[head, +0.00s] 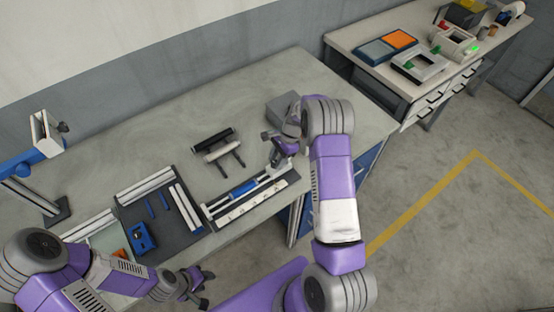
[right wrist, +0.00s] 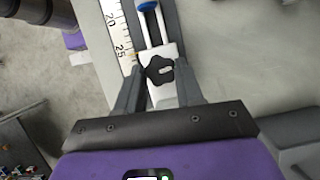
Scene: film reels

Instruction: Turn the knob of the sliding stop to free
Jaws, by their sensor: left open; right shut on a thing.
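The sliding stop (right wrist: 152,53) is a pale block on a rail beside a ruler scale (right wrist: 122,32) in the right wrist view. Its black lobed knob (right wrist: 159,69) has a short white mark lying roughly crosswise. The fingers of my right gripper (right wrist: 158,84) stand on both sides of the stop and knob, shut on the stop; exact finger contact is hard to see. In the head view my right gripper (head: 278,150) is at the right end of the long rail fixture (head: 250,205), partly hiding it. My left gripper (head: 203,287) is open and empty near the bench's front edge.
A dark tray (head: 180,240) with blue parts lies left of the fixture. A black-and-white roller piece (head: 218,150) lies behind it, and a grey box (head: 285,105) stands near my right wrist. The back of the bench (head: 150,140) is clear.

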